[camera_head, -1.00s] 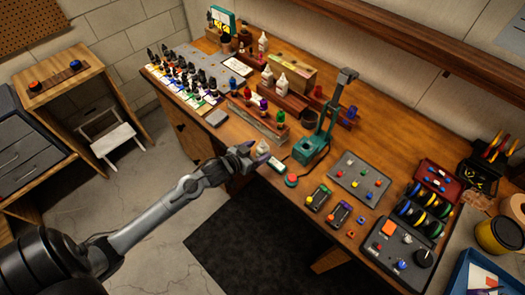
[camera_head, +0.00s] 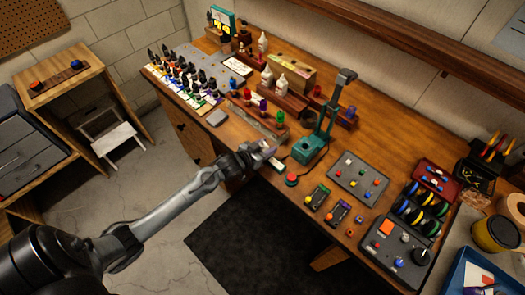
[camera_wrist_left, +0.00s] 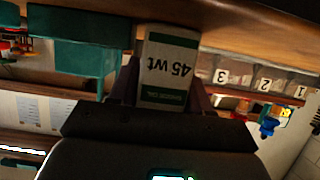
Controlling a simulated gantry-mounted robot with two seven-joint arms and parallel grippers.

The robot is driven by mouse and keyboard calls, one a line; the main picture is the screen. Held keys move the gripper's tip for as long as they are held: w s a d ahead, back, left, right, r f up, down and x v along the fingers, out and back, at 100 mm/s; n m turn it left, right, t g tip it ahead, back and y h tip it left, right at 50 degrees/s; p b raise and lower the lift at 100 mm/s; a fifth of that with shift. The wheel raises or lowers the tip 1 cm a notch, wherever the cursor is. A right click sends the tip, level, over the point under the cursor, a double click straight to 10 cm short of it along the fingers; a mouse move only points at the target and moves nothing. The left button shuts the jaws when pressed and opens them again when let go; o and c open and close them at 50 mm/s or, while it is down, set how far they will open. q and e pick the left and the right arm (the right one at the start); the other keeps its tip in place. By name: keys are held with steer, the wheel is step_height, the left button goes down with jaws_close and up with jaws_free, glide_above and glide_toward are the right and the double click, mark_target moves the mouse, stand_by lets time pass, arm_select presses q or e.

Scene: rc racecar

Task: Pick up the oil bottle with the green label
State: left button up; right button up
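My right gripper is not in view.
A green stand (camera_head: 309,148) is just right of my left gripper on the workbench (camera_head: 345,130). A rack of small coloured bottles (camera_head: 258,122) is behind it. A red button (camera_head: 291,180) lies near the front edge. Numbered bins (camera_wrist_left: 245,79) show in the left wrist view.

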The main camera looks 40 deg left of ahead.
arm_select(q)
steer(key=c, duration=0.5)
steer(key=shift+r, duration=0.1)
steer(key=shift+c, duration=0.2)
